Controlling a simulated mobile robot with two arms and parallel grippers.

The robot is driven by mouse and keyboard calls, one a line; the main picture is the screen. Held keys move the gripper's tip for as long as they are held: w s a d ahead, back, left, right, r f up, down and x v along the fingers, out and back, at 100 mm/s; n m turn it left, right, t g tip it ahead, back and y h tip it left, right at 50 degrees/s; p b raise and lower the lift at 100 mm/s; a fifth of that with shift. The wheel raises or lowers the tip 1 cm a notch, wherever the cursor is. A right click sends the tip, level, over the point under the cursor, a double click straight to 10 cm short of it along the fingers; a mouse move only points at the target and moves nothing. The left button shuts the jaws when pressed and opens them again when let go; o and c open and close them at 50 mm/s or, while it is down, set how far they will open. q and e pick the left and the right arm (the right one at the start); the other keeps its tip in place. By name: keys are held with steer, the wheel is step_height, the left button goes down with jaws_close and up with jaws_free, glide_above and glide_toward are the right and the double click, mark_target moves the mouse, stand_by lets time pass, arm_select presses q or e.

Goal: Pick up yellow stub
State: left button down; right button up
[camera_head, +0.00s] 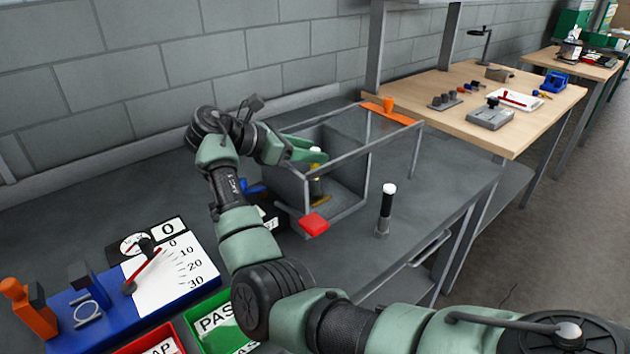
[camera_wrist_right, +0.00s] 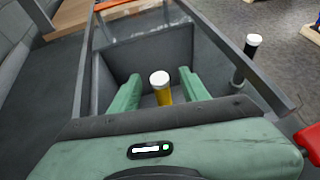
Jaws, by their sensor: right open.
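The yellow stub (camera_wrist_right: 163,93) stands upright with a white cap inside the open-topped grey box; it also shows in the head view (camera_head: 315,190), partly covered by my gripper. My right gripper (camera_wrist_right: 158,88) is open, with its two green fingers on either side of the stub and gaps to both sides. In the head view my right gripper (camera_head: 312,158) reaches into the box from the left. The stub's base is partly hidden. My left gripper is not in view.
The box's grey frame (camera_head: 337,213) surrounds the gripper, with a red block (camera_head: 313,224) at its front corner. A black post with a white top (camera_head: 385,212) stands to the right. A blue gauge board (camera_head: 75,320) and red and green trays (camera_head: 208,325) lie front left.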

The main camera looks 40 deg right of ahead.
jaws_close()
stand_by(1.4)
